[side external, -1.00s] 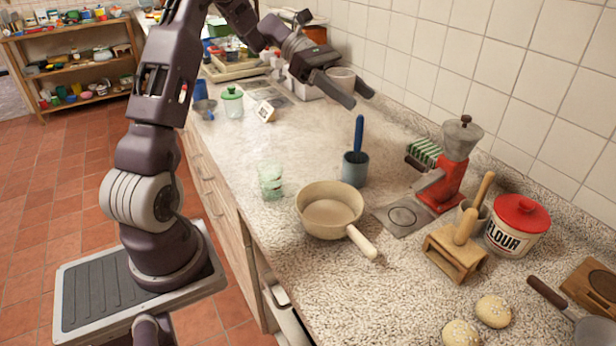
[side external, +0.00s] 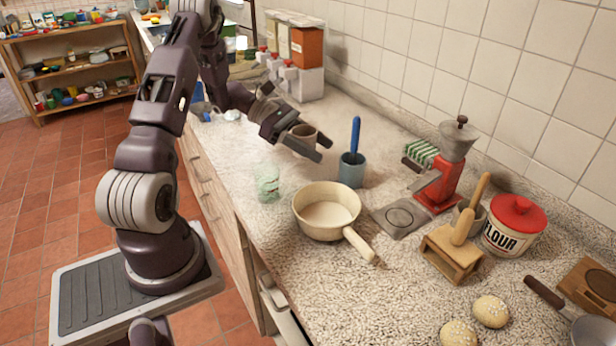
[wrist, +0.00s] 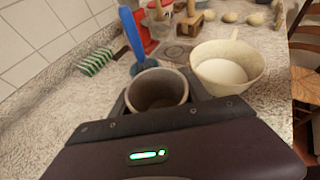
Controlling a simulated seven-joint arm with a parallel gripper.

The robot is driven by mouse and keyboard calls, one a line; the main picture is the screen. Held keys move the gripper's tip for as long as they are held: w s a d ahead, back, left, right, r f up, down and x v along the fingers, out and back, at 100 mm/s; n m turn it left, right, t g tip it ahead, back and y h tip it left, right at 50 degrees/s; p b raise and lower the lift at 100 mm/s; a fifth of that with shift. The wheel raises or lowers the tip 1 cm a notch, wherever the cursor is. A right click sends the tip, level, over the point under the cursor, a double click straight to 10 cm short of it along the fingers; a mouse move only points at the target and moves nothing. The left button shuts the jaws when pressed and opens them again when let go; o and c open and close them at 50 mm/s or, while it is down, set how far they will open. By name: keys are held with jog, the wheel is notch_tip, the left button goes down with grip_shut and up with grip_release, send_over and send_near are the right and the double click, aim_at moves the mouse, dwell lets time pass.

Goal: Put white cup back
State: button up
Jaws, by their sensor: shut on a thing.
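Part of the cup is hidden by the fingers.
A cream saucepan (side external: 328,210) and a greenish glass (side external: 267,182) stand in front. A grey square pad (side external: 398,217) lies by the red grinder (side external: 440,185). A green-striped item (side external: 422,152), a flour tin (side external: 514,225) and a wooden stand (side external: 453,252) are right. The back counter is partly clear.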

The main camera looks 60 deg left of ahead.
aim_at(314, 182)
notch_tip(314, 182, down, 8)
jog(key=shift+r, duration=0.1)
jog(key=o, duration=1.5)
jog(key=shift+a+r, duration=0.1)
jog(key=shift+a, duration=0.05)
jog(key=v, duration=1.1)
jog(key=shift+s+a, duration=0.25)
jog(key=shift+s, duration=0.05)
